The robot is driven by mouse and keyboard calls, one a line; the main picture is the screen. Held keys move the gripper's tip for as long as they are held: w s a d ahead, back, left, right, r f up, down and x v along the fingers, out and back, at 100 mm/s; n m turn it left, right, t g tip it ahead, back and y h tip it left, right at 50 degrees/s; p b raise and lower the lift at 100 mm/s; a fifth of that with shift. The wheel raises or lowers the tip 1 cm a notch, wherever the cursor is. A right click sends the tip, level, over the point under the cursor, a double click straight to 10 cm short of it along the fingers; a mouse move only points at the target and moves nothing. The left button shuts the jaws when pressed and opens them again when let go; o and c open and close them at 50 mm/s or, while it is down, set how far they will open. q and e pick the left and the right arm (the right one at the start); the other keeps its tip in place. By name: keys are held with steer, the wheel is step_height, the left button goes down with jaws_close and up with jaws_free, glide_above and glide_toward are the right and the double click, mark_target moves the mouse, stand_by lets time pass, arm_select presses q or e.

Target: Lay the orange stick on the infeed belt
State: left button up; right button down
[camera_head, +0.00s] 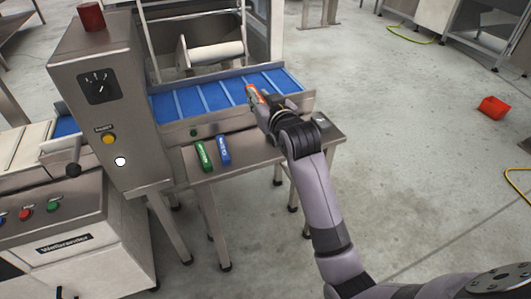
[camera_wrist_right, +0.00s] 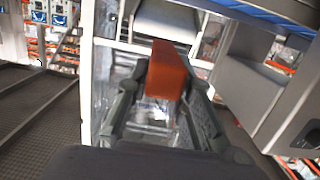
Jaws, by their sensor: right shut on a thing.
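The orange stick (camera_head: 252,92) is held in my right gripper (camera_head: 262,106), over the near side of the blue infeed belt (camera_head: 187,103) in the head view. I cannot tell whether the stick touches the belt. In the right wrist view the orange stick (camera_wrist_right: 168,68) stands out between the two dark fingers of my right gripper (camera_wrist_right: 165,95), which are shut on it. My left gripper is not in view.
A green stick (camera_head: 203,155) and a blue stick (camera_head: 223,150) lie on the small steel table (camera_head: 258,151) before the belt. A steel control box (camera_head: 107,130) stands left of it. A red bin (camera_head: 493,107) is on the open floor at right.

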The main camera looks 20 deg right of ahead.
steer(key=shift+w+d+r+b, duration=0.2)
steer(key=shift+w+r, duration=0.25)
steer(key=shift+w, duration=0.15)
steer(key=shift+w+d+r+b, duration=0.1)
steer(key=shift+w+r+b, duration=0.1)
steer(key=shift+w+r, duration=0.35)
steer(key=shift+w+f, duration=0.15)
steer(key=shift+w, duration=0.05)
steer(key=b, duration=0.3)
glide_above(260, 149)
step_height(260, 149, down, 15)
steer(key=shift+r, duration=0.1)
step_height(260, 149, down, 4)
steer(key=shift+a+r+b, duration=0.1)
steer(key=shift+b, duration=0.5)
steer(key=shift+f, duration=0.4)
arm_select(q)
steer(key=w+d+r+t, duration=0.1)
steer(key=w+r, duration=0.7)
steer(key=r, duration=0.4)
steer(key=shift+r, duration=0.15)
arm_select(e)
steer(key=c, duration=1.4)
jaws_free()
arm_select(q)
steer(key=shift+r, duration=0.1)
